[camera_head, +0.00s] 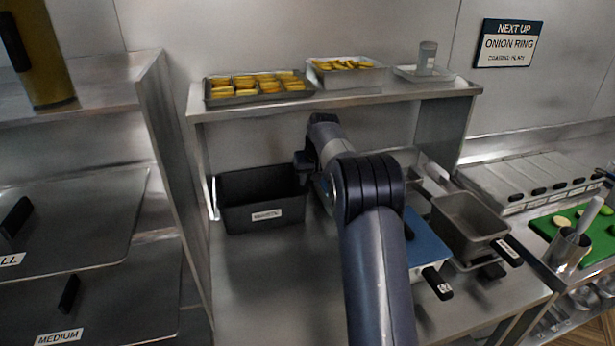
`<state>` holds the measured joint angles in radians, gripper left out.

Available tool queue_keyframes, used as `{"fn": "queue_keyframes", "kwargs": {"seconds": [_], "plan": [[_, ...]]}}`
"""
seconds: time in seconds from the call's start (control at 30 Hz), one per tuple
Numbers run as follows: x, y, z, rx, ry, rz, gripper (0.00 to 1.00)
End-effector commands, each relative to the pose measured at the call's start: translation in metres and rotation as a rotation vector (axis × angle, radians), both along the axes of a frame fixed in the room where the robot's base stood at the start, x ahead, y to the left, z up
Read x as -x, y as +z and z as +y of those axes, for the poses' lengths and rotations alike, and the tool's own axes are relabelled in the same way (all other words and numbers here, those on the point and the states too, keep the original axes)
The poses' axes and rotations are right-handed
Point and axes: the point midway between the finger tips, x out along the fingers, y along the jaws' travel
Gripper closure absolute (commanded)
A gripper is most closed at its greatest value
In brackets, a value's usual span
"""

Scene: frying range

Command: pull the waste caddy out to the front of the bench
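A black open-topped bin with a white label, which looks like the waste caddy (234,217), stands on the steel bench (270,285) under the raised shelf, toward the back left. Its label is too blurred to read for sure. My arm reaches in from the front, and my gripper (303,168) is at the bin's upper right corner, at or just over the rim. The fingers are small and dark against the black bin. I cannot tell whether they touch or grip the rim.
The bench in front of the bin is clear. Right of my arm are a blue-lidded container (427,247) and a grey steel pan (470,217). The shelf (340,98) above carries trays of food. A steel upright (172,150) stands close on the left.

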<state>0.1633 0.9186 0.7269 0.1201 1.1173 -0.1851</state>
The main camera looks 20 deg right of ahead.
Motion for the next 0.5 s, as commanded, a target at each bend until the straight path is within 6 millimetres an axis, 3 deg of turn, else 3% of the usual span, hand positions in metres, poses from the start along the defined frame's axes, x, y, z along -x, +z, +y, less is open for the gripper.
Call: {"fn": "queue_keyframes", "kwargs": {"seconds": [0.23, 0.5], "plan": [[-0.003, -0.008, 0.001, 0.0, 0.0, 0.002, 0.71], [-0.02, -0.05, 0.003, -0.001, 0.002, 0.004, 0.71]]}}
